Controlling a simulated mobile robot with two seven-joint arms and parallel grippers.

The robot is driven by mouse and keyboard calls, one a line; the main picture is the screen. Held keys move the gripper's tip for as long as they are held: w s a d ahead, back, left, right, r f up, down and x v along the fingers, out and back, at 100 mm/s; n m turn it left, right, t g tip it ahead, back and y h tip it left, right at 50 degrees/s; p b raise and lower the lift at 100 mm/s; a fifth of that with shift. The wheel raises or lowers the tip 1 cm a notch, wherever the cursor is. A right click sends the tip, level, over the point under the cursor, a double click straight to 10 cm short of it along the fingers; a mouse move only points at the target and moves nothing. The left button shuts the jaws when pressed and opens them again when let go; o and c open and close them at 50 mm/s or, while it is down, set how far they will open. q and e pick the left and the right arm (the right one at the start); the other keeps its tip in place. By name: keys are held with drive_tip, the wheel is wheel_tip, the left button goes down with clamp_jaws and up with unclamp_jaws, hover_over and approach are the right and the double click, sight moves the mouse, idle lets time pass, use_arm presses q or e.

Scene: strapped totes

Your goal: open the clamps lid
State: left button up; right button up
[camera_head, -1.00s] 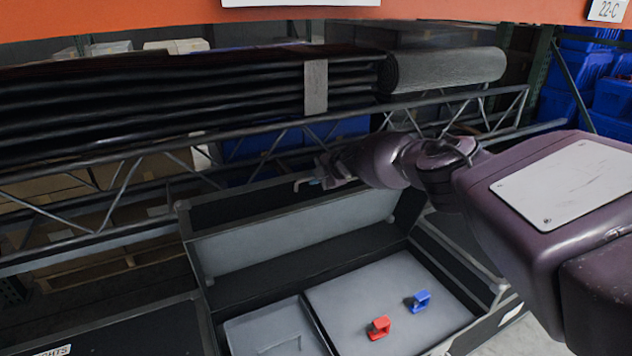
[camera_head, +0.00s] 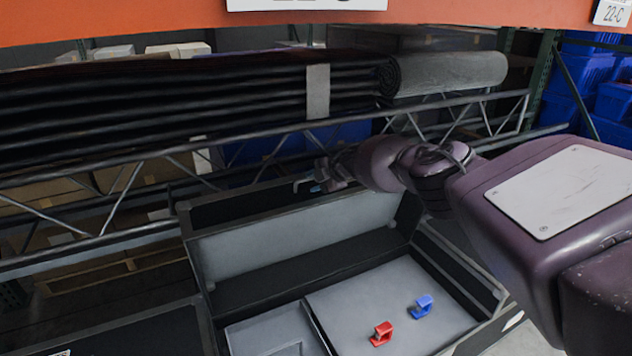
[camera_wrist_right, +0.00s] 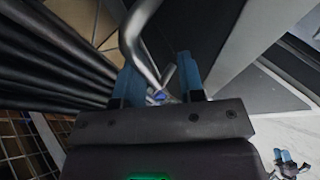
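The strapped tote (camera_head: 206,300) stands open below the rack, its lid (camera_head: 300,238) raised at the back with the pale inner face toward me. On the grey insert inside lie a red clamp (camera_head: 381,333) and a blue clamp (camera_head: 421,306). My right gripper (camera_head: 308,185) is at the far side of the raised lid, near its upper edge. In the wrist view its blue fingers (camera_wrist_right: 158,90) are apart, with a bent metal bar (camera_wrist_right: 140,45) reaching between them. I cannot tell whether they touch the bar. My left gripper is not in view.
A rack truss (camera_head: 150,150) with black stacked sheets (camera_head: 170,100) and a grey roll (camera_head: 448,72) runs behind the tote. Another dark tote (camera_head: 150,330) is at lower left. Blue bins (camera_head: 612,103) are at the far right. An orange beam (camera_head: 120,22) crosses the top.

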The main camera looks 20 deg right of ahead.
drive_tip(key=shift+s+f, duration=0.1)
drive_tip(key=shift+f, duration=0.15)
drive_tip(key=shift+s+d+r+p, duration=0.2)
drive_tip(key=shift+d+r+p, duration=0.05)
drive_tip(key=shift+r+p, duration=0.2)
drive_tip(key=p+v, duration=0.5)
drive_tip(key=v, duration=0.5)
drive_tip(key=shift+a, duration=0.1)
